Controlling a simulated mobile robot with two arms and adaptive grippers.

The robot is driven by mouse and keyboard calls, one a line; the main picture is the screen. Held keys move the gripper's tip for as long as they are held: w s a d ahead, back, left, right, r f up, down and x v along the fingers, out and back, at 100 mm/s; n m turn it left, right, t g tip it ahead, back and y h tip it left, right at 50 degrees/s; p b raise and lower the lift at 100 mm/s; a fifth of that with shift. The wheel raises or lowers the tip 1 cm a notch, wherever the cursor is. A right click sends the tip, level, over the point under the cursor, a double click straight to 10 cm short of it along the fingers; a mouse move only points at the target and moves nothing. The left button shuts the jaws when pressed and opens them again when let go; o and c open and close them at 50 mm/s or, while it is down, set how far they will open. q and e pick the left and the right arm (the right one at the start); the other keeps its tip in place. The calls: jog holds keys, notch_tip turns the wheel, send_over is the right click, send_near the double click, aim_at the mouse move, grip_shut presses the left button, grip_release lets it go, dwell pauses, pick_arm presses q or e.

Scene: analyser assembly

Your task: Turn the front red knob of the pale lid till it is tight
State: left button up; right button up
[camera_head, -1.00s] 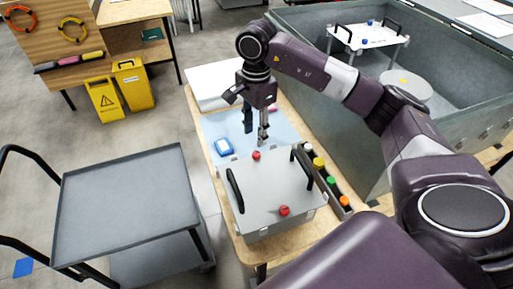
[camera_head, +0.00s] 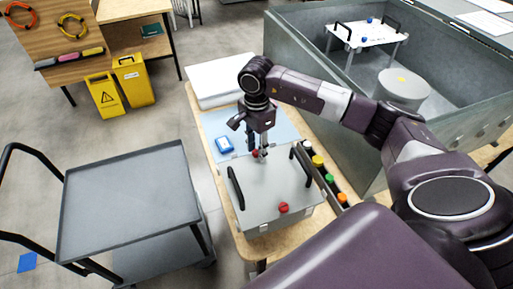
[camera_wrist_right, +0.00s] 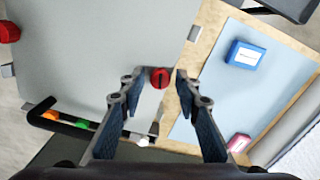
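The pale grey lid (camera_head: 262,190) lies on the table with two black handles and two red knobs. One red knob (camera_head: 284,207) is at the edge nearer to me. The other red knob (camera_head: 255,153) is at the far edge, beside my right gripper (camera_head: 259,156). In the right wrist view, my right gripper (camera_wrist_right: 158,80) is open, with that far knob (camera_wrist_right: 160,77) between its fingertips and a gap on each side. The nearer knob (camera_wrist_right: 9,32) shows at that view's left edge. Whether the fingertips are level with the far knob is unclear. My left gripper is out of view.
A blue-labelled box (camera_head: 224,144) lies on the pale blue mat (camera_head: 213,124) beyond the lid. A dark tray (camera_head: 345,204) with several coloured caps runs along the lid's right. A grey cart (camera_head: 130,205) stands left; a large metal tub (camera_head: 355,150) stands right.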

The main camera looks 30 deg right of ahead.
aim_at(256, 152)
grip_shut()
jog(key=shift+w+f+m+b, duration=0.1)
jog(key=shift+f+m+b, duration=0.05)
jog(key=shift+m+b, duration=1.05)
jog(key=shift+b, duration=0.05)
jog(key=shift+r+m, duration=0.2)
jog(key=shift+m, duration=0.4)
jog(key=shift+o, duration=1.4)
grip_release()
notch_tip(256, 152, up, 12)
jog(key=shift+a+f, duration=0.1)
